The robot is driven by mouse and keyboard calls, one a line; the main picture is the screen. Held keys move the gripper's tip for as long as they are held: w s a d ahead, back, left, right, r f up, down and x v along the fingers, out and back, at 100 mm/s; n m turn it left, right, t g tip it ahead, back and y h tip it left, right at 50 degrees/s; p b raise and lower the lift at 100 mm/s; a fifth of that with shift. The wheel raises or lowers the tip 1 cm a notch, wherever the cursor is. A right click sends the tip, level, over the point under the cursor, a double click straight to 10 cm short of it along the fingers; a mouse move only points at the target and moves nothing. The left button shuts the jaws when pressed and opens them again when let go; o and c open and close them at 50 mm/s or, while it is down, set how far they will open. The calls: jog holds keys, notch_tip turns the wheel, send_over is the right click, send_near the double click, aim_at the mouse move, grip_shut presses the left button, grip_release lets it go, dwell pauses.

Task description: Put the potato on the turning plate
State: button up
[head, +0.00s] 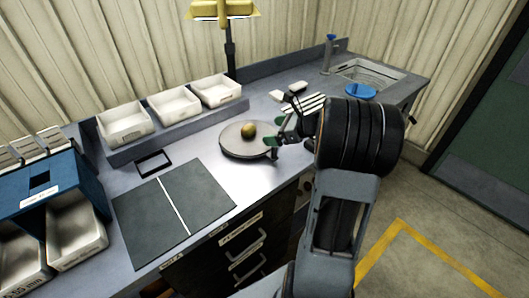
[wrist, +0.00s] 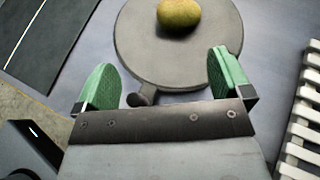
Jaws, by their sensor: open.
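The potato (head: 249,130), yellow-brown with a greenish tint, lies on the round grey turning plate (head: 232,145). In the wrist view the potato (wrist: 178,13) rests toward the far part of the plate (wrist: 140,45), beyond my fingertips. My gripper (head: 278,138) is beside the right edge of the plate, its green fingers apart. In the wrist view my gripper (wrist: 163,85) is open and empty, with the near edge of the plate and its small dark knob (wrist: 146,95) between the fingers. The potato is apart from both fingers.
White bins (head: 125,124) stand on a ledge behind the bench. A dark mat (head: 172,212) with a white line lies left of the plate. A white slatted rack (wrist: 302,125) is close on the right. A sink (head: 368,72) and blue disc (head: 360,91) are at the far right.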

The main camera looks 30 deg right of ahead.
jog(key=s+a+n+g+h, duration=0.2)
jog(key=s+a+n+g, duration=0.55)
jog(key=a+n, duration=0.6)
jog(key=s+a+n+h, duration=0.4)
jog(key=s+n+h, duration=0.1)
jog(key=s+n, duration=0.7)
jog(key=shift+f+n+t+h, duration=0.35)
jog(key=shift+f+n+h, duration=0.05)
jog(key=shift+n, duration=0.75)
